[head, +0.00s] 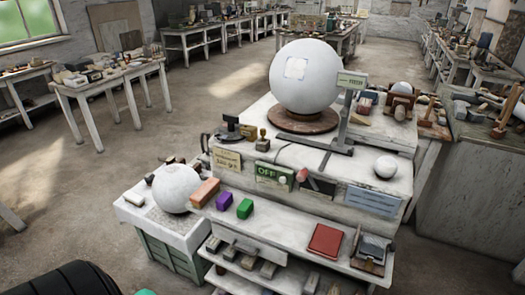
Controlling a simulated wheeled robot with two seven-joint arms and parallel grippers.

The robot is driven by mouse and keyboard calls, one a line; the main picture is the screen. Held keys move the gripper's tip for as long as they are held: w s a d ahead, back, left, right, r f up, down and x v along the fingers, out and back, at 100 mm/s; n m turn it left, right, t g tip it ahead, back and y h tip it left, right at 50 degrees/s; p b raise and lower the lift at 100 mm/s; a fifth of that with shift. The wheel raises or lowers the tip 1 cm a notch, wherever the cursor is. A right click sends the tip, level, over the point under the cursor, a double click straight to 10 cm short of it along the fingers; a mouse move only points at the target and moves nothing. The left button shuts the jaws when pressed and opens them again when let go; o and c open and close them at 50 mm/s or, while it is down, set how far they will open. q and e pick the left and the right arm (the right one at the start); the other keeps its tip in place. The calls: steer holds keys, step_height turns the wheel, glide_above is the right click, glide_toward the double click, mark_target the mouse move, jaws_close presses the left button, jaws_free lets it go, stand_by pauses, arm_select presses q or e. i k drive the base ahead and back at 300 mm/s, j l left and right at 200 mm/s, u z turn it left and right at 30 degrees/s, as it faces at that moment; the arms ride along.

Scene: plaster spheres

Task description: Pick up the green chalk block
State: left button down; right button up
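The green chalk block (245,208) lies on the pale lower ledge at the front of the white workbench. It is the rightmost of a short row, beside a purple block (224,201) and a larger orange block (204,192). Its top and front faces show, and nothing covers it. Neither of my grippers shows in the head view.
A large plaster sphere (311,78) stands on a round brown base on the workbench top. A smaller sphere (176,188) sits left of the blocks on a low stand. A red book (325,241) lies to the right. The ledge between green block and book looks clear.

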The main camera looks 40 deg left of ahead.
mark_target(245, 208)
steer(key=u, duration=1.3)
